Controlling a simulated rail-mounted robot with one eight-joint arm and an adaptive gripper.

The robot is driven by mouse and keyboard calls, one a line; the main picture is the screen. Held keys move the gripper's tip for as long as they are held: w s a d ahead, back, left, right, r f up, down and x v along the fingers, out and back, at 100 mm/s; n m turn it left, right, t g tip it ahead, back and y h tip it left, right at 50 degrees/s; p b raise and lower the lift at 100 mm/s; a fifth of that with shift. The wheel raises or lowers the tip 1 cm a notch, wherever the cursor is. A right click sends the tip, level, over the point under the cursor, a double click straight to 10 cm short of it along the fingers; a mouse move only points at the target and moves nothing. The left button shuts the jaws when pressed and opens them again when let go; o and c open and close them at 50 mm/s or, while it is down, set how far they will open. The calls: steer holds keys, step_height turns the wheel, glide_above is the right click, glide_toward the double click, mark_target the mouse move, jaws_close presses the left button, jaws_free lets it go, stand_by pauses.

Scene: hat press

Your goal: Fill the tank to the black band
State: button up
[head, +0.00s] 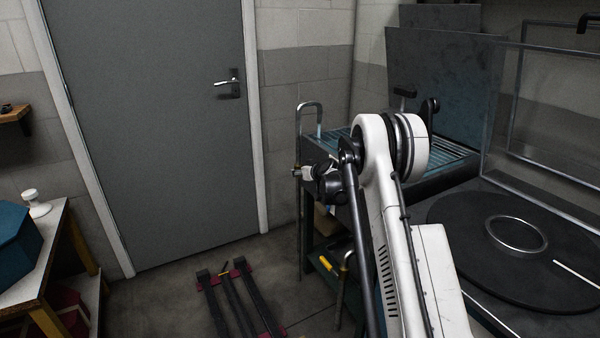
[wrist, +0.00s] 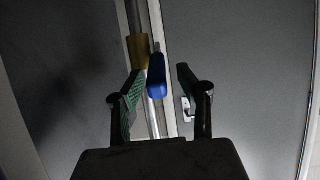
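In the wrist view a blue handle (wrist: 156,77) sits beside a brass-coloured fitting (wrist: 139,50) on an upright metal pipe (wrist: 133,17). My gripper (wrist: 160,84) is open, its green-padded fingers on either side of the handle with visible gaps. I cannot tell how deep the handle lies between them. In the head view my gripper (head: 307,173) is at an upright pipe with a bent top (head: 309,105), left of the dark machine. The handle is hidden there. I cannot make out a tank level or a black band in either view.
A ribbed grate (head: 450,155) and a round black plate with a metal ring (head: 517,234) are at the right. A grey door (head: 155,130) is behind. A dark red-and-black frame (head: 240,300) lies on the floor. A table (head: 45,265) with a blue block stands left.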

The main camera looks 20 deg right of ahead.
steer(key=shift+s+d, duration=0.1)
steer(key=shift+s, duration=0.05)
steer(key=a+v, duration=0.1)
steer(key=v, duration=1)
steer(key=shift+s+d+r, duration=0.2)
steer(key=shift+s+d, duration=0.15)
steer(key=shift+d, duration=0.15)
steer(key=s+a+r+g+p, duration=0.3)
steer(key=s+a+r+p, duration=0.2)
steer(key=s+a+r, duration=1.45)
steer(key=s+a+g+p, duration=0.1)
steer(key=s+a+p, duration=0.1)
steer(key=s, duration=1.3)
steer(key=s+a+m+g+h+p, duration=0.1)
steer(key=s+a, duration=0.3)
steer(key=s, duration=1.2)
steer(key=shift+g+p, duration=0.6)
